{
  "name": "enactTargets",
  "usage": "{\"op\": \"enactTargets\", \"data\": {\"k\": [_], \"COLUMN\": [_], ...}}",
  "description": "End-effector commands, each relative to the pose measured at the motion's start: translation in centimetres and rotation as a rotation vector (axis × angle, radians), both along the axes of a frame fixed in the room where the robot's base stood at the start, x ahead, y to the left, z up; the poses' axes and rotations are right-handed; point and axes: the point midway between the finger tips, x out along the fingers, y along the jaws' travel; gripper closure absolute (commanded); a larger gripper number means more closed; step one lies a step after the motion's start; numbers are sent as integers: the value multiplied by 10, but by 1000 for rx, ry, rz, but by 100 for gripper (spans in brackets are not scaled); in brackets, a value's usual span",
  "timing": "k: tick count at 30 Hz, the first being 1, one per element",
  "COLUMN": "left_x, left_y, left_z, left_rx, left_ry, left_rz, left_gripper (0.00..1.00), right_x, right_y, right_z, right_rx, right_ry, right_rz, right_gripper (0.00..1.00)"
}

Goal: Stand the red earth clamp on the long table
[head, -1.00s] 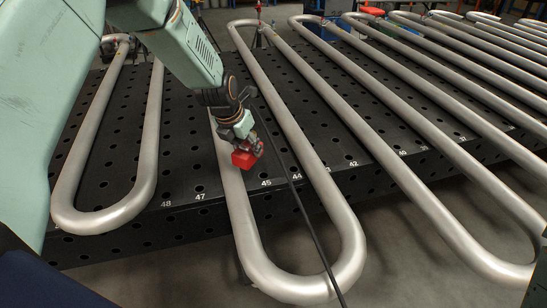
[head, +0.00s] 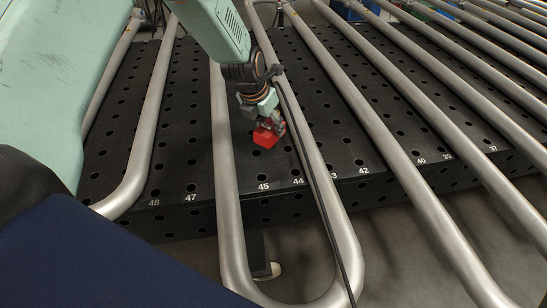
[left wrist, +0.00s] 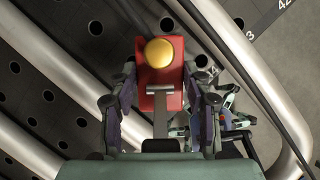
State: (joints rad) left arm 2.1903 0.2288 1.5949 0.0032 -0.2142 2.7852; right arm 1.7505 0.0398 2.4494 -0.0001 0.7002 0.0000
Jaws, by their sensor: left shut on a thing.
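The red earth clamp (head: 265,139) is a small red block held at the end of my left arm in the head view. My left gripper (head: 268,126) is shut on it. In the left wrist view the clamp (left wrist: 172,76) sits between the two fingers, with a round yellow part on it. The long table (head: 175,141) is black with rows of holes and numbers along its front edge. The clamp shows against the tabletop behind number 45, between two runs of a tube. I cannot tell whether it touches the table.
Silvery serpentine tubes (head: 155,120) run along the table and overhang its front edge. One bend (head: 345,262) surrounds the clamp's area on both sides and in front. A thin dark cable or rod (head: 312,175) passes just right of the gripper. Bare tabletop shows between the tubes.

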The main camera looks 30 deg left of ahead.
Motion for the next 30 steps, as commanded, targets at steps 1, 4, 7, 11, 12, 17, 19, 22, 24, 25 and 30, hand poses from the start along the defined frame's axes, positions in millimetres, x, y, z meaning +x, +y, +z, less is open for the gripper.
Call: {"op": "enactTargets", "data": {"k": [1, 4, 7, 11, 12, 17, 19, 22, 24, 25, 30], "left_x": [-1, -3, -4, -4, -4, -3, -2, -1, 0, 0, 1], "left_y": [0, 1, 1, 1, 1, 1, 1, 1, 1, 1, 0], "left_z": [-6, -23, -37, -47, -49, -70, -81, -92, -96, -97, -97], "left_rx": [-1, -1, 0, 0, 0, 0, 0, 0, 0, 0, 0], "left_ry": [-1, 1, -2, -2, -3, -2, -2, -3, -4, -4, -4], "left_rz": [1, 2, 2, 2, 1, 2, 2, 1, 2, 2, 0], "left_gripper": [100, 100, 100, 100, 100, 100, 100, 100, 100, 100, 100], "right_x": [0, -1, -1, -1, -1, -1, -1, -1, -1, -1, -1], "right_y": [0, 0, 0, 0, 0, 0, 0, 0, 0, 0, 0], "right_z": [-3, -9, -15, -19, -20, -31, -38, -44, -46, -46, -45], "right_rx": [0, 0, 0, 0, 0, 0, 0, 0, 0, 0, 0], "right_ry": [1, 1, 2, 2, 2, 1, 1, 1, 1, 1, 1], "right_rz": [0, 0, 0, 0, 0, 0, 0, 0, 0, 0, 0], "right_gripper": [60, 60, 60, 60, 60, 60, 60, 60, 60, 60, 60]}}
